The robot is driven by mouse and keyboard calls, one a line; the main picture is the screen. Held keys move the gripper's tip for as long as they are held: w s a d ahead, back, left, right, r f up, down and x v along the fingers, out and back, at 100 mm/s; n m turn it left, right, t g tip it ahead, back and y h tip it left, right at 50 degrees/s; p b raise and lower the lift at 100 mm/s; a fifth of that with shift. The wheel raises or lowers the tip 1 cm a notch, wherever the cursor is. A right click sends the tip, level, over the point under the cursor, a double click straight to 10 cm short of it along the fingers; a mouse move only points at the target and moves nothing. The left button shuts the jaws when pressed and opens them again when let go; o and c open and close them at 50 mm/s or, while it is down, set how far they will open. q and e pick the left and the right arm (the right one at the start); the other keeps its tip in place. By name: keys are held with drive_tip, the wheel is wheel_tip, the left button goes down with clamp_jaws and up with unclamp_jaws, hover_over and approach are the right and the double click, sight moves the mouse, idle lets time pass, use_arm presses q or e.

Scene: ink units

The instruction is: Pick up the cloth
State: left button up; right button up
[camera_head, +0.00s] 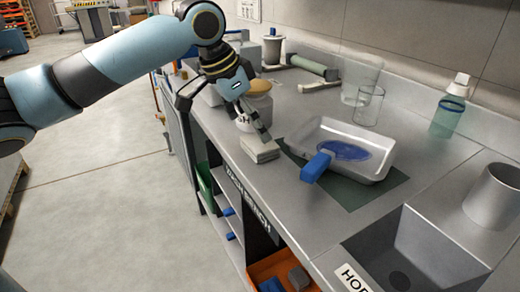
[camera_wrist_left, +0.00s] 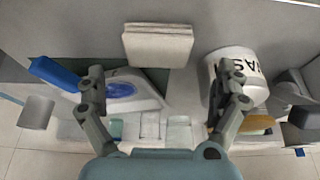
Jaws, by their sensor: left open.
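The cloth (camera_head: 260,149) is a folded, pale grey-beige pad lying flat near the front edge of the metal bench, left of the white tray. It also shows in the left wrist view (camera_wrist_left: 158,46) at top middle, beyond the fingertips. My left gripper (camera_head: 224,128) is above the bench just left of the cloth, with one finger close to the cloth's far side in the head view. In the left wrist view my left gripper (camera_wrist_left: 163,82) has its fingers wide apart with nothing between them. Whether a finger touches the cloth cannot be told. My right gripper is not in view.
A white tray (camera_head: 378,168) with blue ink stands on a dark green mat (camera_head: 368,194), a blue block (camera_head: 316,166) at its near rim. Clear vessels (camera_head: 368,106) and a green bottle (camera_head: 447,115) stand behind. A jar (camera_head: 258,98) is near my gripper. A sink (camera_head: 425,250) is at right.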

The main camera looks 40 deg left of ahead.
sight(259, 141)
use_arm(q)
drive_tip(key=b+x, duration=0.1)
drive_tip(key=x, duration=0.4)
drive_tip(key=shift+s+d+f, duration=0.1)
drive_tip(key=shift+d+f, duration=0.1)
drive_tip(key=shift+f, duration=0.1)
drive_tip(key=c, duration=1)
drive_tip(key=shift+r, duration=0.15)
wheel_tip(259, 141, up, 4)
drive_tip(key=shift+f+p, duration=0.1)
drive_tip(key=shift+p, duration=0.25)
drive_tip(key=w+d+r, duration=0.2)
drive_tip(key=d+r, duration=0.5)
drive_tip(key=d, duration=0.4)
drive_tip(key=shift+w+d, duration=0.15)
drive_tip(key=shift+d, duration=0.05)
